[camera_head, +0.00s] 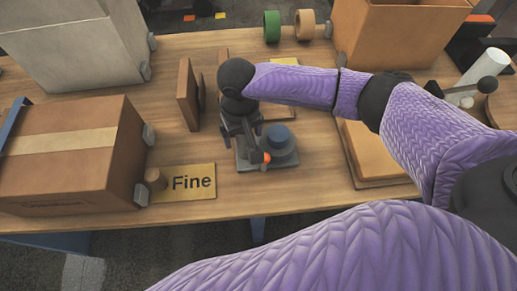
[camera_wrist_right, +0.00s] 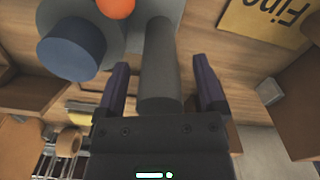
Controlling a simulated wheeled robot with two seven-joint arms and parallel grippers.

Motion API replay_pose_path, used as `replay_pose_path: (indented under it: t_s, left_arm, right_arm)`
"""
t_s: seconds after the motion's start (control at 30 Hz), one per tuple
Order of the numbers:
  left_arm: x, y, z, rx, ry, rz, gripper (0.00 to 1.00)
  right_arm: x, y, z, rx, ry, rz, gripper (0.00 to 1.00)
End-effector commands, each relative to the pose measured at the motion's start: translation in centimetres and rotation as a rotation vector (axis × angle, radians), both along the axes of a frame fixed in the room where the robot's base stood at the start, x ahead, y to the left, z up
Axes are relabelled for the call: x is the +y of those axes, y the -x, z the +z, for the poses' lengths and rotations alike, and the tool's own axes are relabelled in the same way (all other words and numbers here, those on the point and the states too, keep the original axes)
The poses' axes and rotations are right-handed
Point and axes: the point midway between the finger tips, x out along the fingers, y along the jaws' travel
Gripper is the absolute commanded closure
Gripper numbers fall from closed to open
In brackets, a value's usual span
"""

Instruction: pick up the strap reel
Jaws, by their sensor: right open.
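A grey device with a blue-grey drum (camera_head: 281,142), an orange knob (camera_head: 266,157) and a flat base plate stands on the table; it is probably the strap reel. In the right wrist view its blue drum (camera_wrist_right: 71,49) and orange knob (camera_wrist_right: 116,7) show at the top. My right gripper (camera_head: 243,142) is over the left part of the device. In the wrist view its open fingers (camera_wrist_right: 160,88) lie on either side of a dark grey cylindrical handle (camera_wrist_right: 157,60). Whether they touch it cannot be told. My left gripper is out of view.
A "Fine" sign (camera_head: 193,182) and a taped carton (camera_head: 60,165) are at the left. An upright brown panel (camera_head: 188,94) stands behind the gripper. A flat brown box (camera_head: 378,153) lies to the right. Green (camera_head: 272,26) and tan (camera_head: 305,25) rolls stand at the back.

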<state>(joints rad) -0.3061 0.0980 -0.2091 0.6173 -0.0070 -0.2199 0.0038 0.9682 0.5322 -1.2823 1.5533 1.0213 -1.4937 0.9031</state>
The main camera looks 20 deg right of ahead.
Motion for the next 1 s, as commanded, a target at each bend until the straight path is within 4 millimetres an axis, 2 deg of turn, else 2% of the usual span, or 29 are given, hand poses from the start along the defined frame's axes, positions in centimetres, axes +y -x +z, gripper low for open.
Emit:
replay_pose_path:
  t_s: [0.07,0.3,0.7,1.0]
  left_arm:
    - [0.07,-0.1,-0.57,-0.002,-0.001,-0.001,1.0]
    - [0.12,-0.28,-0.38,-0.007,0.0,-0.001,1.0]
    - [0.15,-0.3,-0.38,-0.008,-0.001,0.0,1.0]
    - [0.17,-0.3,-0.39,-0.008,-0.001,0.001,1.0]
  right_arm:
    - [-0.04,0.04,-1.15,0.002,0.001,0.0,0.11]
    - [-0.02,0.03,-1.1,-0.001,0.0,0.0,0.13]
    - [-0.03,0.03,-1.09,0.0,0.001,0.0,0.98]
    - [-0.04,0.03,-1.09,0.0,0.001,0.0,1.0]
